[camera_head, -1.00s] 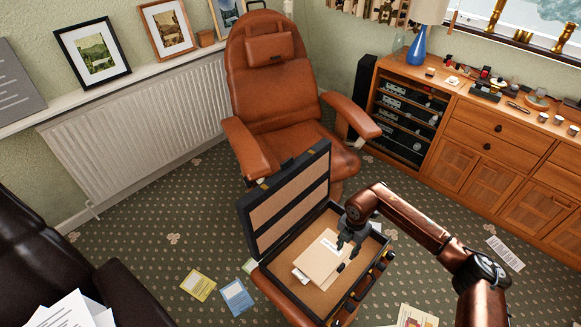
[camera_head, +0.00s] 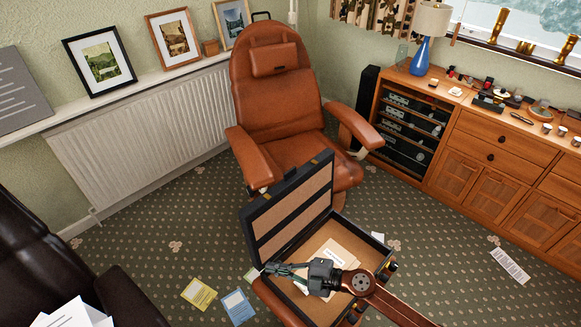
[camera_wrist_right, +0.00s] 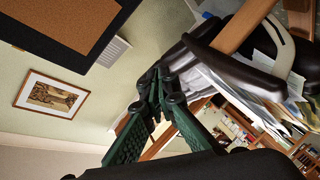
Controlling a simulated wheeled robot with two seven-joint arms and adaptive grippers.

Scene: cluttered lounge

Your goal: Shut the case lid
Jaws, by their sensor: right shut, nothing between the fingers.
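The black case (camera_head: 377,243) is open on a brown leather surface in front of the armchair, its tan-lined lid (camera_head: 290,205) standing up and leaning back. The lid's tan panel and dark border appear to fill the upper left of the right wrist view (camera_wrist_right: 78,22). My right gripper (camera_head: 264,268) is shut and empty. It reaches left across the open case, its fingertips near the lid's lower left corner; I cannot tell whether they touch. It hides part of the case floor. Its fingers also show in the right wrist view (camera_wrist_right: 157,85). My left gripper is out of view.
Papers (camera_head: 337,253) lie inside the case. A brown leather armchair (camera_head: 280,95) stands close behind the lid. A wooden cabinet (camera_head: 480,150) is at the right, a dark sofa (camera_head: 50,265) at the left. Yellow (camera_head: 198,293) and blue (camera_head: 238,306) booklets lie on the carpet.

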